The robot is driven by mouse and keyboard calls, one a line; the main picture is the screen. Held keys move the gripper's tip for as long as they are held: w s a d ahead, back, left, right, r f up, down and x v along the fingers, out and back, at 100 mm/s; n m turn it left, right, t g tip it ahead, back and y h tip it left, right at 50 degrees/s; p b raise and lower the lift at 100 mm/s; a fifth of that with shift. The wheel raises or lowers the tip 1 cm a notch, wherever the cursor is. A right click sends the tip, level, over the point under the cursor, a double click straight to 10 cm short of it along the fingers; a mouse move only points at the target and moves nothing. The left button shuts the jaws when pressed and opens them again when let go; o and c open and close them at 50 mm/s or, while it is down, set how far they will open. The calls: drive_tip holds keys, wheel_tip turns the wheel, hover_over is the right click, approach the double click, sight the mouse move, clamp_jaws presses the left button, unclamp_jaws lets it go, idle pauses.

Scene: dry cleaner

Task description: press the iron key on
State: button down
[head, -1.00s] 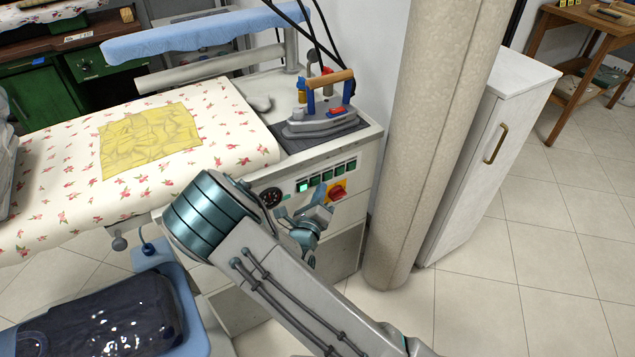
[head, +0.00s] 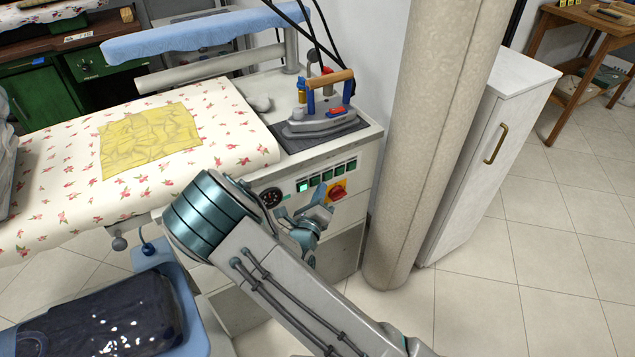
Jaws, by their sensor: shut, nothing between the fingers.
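The control panel on the front of the ironing table carries a row of green keys (head: 326,175). The leftmost key (head: 302,186) glows brighter than the others. Any labels are too small to read, so I cannot tell which key is the iron key. My gripper (head: 323,188) is shut and empty, just in front of the panel below the key row. My wrist and fingers partly cover the panel there, and I cannot tell whether the fingertips touch it. The iron (head: 322,122), with a wooden handle, rests on a dark pad (head: 290,146) above the panel.
A red rotary switch on a yellow plate (head: 344,184) sits right of my gripper, and a round gauge (head: 271,198) sits left. A thick column (head: 425,130) stands close on the right. The flowered board (head: 60,195) bears a yellow cloth (head: 150,140).

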drive_tip(key=shift+w, duration=0.1)
idle(0.3)
drive_tip(key=shift+w+a, duration=0.25)
idle(0.4)
drive_tip(key=shift+p, duration=0.35)
drive_tip(key=shift+s+d, duration=0.25)
drive_tip(key=shift+s, duration=0.15)
drive_tip(key=shift+s+d+p, duration=0.4)
drive_tip(key=shift+s+d, duration=0.15)
drive_tip(key=shift+s, duration=0.25)
drive_tip(key=shift+s+d+p, duration=0.35)
drive_tip(key=shift+s+d, duration=0.25)
drive_tip(key=shift+s, duration=0.25)
drive_tip(key=shift+s+d+p, duration=0.4)
drive_tip(key=shift+s+d, duration=0.15)
drive_tip(key=shift+s, duration=0.25)
idle(0.4)
